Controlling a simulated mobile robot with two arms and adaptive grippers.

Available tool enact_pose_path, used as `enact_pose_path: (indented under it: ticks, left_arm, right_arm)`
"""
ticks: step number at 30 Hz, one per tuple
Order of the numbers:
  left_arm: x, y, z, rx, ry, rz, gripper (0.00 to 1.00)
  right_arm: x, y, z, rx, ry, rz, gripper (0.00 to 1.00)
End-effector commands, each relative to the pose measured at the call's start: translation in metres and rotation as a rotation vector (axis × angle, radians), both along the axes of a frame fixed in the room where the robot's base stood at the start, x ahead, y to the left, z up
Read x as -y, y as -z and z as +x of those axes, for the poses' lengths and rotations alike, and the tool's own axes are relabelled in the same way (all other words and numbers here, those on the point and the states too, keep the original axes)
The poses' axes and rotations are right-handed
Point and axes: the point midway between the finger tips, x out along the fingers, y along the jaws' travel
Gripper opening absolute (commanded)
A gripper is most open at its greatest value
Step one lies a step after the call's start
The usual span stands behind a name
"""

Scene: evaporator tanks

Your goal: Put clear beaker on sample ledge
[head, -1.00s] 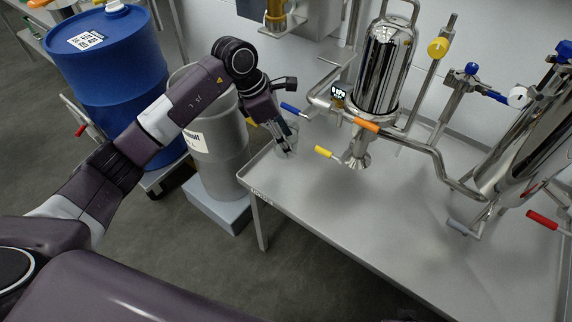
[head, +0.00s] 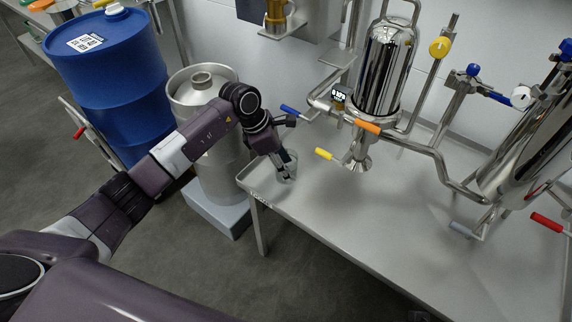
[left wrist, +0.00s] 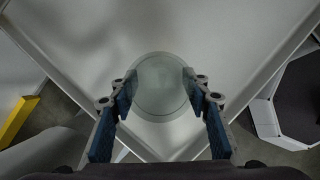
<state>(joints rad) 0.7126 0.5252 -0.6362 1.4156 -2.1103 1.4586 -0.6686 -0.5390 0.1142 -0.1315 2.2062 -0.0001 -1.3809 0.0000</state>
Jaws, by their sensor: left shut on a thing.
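The clear beaker (head: 289,171) is at the near left corner of the steel table in the head view. My left gripper (head: 284,168) is shut on it, with one finger on each side. In the left wrist view the beaker (left wrist: 160,83) shows as a pale round shape between the fingertips, above the table corner. I cannot tell whether its base touches the table. No surface is readable as the sample ledge; a small label (head: 259,199) on the table's front edge is too small to read. My right gripper is not in view.
The steel table (head: 370,230) has a raised rim and a wide clear middle. A polished tank (head: 386,70) stands behind. A grey drum (head: 215,150) and a blue drum (head: 105,80) are left.

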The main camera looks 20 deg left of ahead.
Motion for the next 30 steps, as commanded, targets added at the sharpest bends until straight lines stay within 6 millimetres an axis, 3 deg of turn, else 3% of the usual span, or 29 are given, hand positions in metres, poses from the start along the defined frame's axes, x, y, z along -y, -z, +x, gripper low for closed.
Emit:
enact_pose_path:
  ticks: [4, 5, 9, 22, 30]
  left_arm:
    - [0.000, 0.002, 0.000, 0.001, 0.000, 0.000, 0.19]
    - [0.000, 0.002, 0.000, 0.000, 0.000, 0.001, 0.45]
    - [0.000, 0.002, 0.000, 0.000, 0.000, 0.000, 0.60]
    - [0.000, -0.002, 0.000, 0.000, 0.000, 0.000, 0.61]
    - [-0.022, -0.057, -0.008, 0.005, -0.001, 0.002, 0.61]
  right_arm:
    - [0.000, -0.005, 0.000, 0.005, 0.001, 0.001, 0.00]
    - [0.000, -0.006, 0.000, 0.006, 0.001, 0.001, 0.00]
    - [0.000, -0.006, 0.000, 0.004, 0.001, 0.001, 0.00]
    - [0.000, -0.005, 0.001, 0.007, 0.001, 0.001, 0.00]
    - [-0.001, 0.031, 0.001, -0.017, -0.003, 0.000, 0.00]
